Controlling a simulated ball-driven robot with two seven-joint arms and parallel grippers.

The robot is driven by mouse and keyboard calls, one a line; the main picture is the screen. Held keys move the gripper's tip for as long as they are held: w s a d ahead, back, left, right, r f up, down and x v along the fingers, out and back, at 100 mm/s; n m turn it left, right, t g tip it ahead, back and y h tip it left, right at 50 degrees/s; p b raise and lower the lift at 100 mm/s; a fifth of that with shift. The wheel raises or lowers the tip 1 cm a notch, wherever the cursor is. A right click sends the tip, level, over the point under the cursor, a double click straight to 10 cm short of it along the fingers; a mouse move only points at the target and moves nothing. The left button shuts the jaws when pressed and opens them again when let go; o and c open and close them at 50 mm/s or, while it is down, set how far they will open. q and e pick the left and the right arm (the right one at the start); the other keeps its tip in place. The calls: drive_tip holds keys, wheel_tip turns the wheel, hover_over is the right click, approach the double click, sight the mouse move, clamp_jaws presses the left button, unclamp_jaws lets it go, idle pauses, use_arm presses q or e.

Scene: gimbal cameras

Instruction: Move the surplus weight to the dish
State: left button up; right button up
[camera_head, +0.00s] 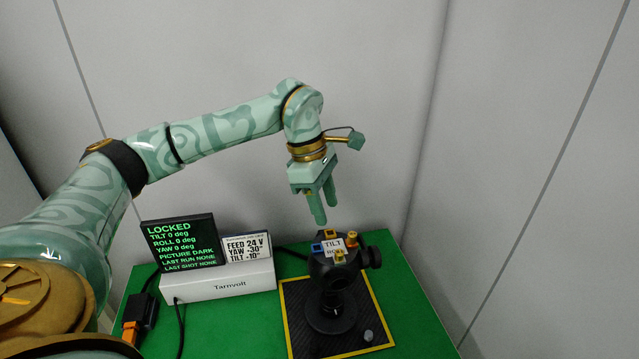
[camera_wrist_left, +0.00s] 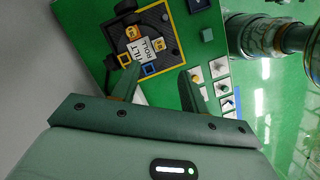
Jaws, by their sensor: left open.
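My left gripper (camera_head: 325,212) is open and empty, pointing down just above and left of a black gimbal camera (camera_head: 330,290). Its fingers also show in the left wrist view (camera_wrist_left: 160,85), apart with nothing between them. The gimbal head carries a white TILT/ROLL label (camera_head: 333,247), a blue-edged square (camera_head: 317,247) and small yellow pieces (camera_head: 339,256). I cannot tell which piece is the surplus weight. A small grey lump (camera_head: 368,336) lies on the mat beside the gimbal's round base. I cannot make out a dish. My right gripper is out of view.
The gimbal stands on a dark, yellow-edged mat (camera_head: 296,345) on a green table (camera_head: 420,335). A white Tarnvolt box (camera_head: 225,285), a black screen reading LOCKED (camera_head: 180,243) and a FEED 24 V card (camera_head: 247,247) stand left. White tiles with small pieces (camera_wrist_left: 222,87) show in the wrist view.

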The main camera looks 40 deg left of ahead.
sight(340, 252)
use_arm(q)
drive_tip(key=x, duration=1)
drive_tip(key=shift+f+b, duration=0.3)
drive_tip(key=shift+f, duration=0.05)
drive_tip(key=shift+w+d+f, duration=0.1)
drive_tip(key=shift+d+f, duration=0.05)
drive_tip(key=shift+f, duration=0.3)
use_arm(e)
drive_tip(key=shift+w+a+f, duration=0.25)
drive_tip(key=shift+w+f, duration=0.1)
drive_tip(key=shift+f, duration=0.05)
use_arm(q)
clamp_jaws()
